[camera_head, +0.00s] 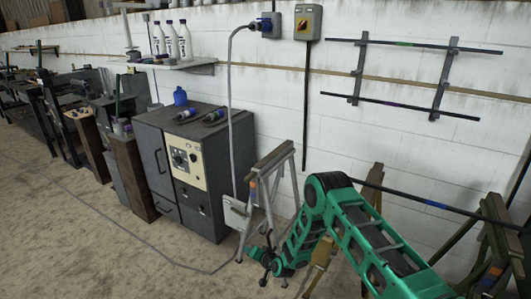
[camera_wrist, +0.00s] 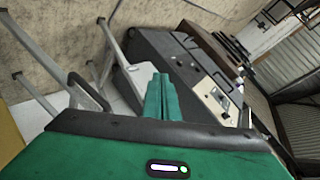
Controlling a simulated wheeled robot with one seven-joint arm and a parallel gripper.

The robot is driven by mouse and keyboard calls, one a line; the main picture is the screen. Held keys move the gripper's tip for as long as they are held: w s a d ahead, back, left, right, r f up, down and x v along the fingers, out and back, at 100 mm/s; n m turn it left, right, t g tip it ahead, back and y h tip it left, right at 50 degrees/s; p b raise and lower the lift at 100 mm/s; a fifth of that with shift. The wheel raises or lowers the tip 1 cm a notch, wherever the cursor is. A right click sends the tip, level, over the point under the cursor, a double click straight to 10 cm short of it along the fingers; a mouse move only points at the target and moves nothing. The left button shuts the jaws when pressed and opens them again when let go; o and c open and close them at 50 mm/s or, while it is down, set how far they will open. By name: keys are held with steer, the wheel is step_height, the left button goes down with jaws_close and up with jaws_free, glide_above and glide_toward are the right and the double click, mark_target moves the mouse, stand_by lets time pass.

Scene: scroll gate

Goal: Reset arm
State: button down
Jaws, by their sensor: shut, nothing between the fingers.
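My green arm reaches in from the lower right in the head view. My gripper (camera_head: 268,262) is at its end, low in front of a grey folding step stand (camera_head: 268,178). In the wrist view my gripper (camera_wrist: 161,82) shows as two green fingers closed together, with nothing between them. The grey metal frame of the stand (camera_wrist: 85,92) shows on the left of the wrist view, close to the fingers; I cannot tell whether they touch it.
A dark machine cabinet (camera_head: 192,172) stands left of the stand. A shelf (camera_head: 172,65) with white bottles is above it. A wall rack (camera_head: 400,75) holds horizontal bars. Trestles with a long bar (camera_head: 432,203) stand at right.

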steer(key=w+d+r+n+g+h, duration=0.15)
steer(key=w+d+r, duration=0.25)
steer(key=d+r, duration=0.6)
steer(key=s+d+r+g+h, duration=0.1)
steer(key=s+d+r+h, duration=0.3)
steer(key=d+r, duration=0.8)
steer(key=s+d+r+g+h, duration=0.15)
steer(key=s+d+r, duration=0.45)
steer(key=d+r, duration=0.6)
steer(key=s+d+r+m+g, duration=0.1)
steer(key=s+d+r, duration=0.25)
steer(key=s, duration=0.25)
steer(key=s+d+r+g+h, duration=0.1)
steer(key=s+d+r, duration=0.2)
steer(key=s+d, duration=0.3)
steer(key=s+d+r+m+g, duration=0.1)
steer(key=s+d+r, duration=0.2)
steer(key=s, duration=0.4)
steer(key=s+d+r+m+g, duration=0.1)
steer(key=s+r, duration=0.1)
steer(key=s, duration=1.1)
steer(key=s+r+m+g, duration=0.1)
steer(key=s+r, duration=0.1)
steer(key=s, duration=1.1)
steer(key=shift+s+d+m+g+y, duration=0.3)
steer(key=shift+s+d+m+g, duration=0.05)
steer(key=shift+g, duration=0.05)
steer(key=shift+r, duration=0.1)
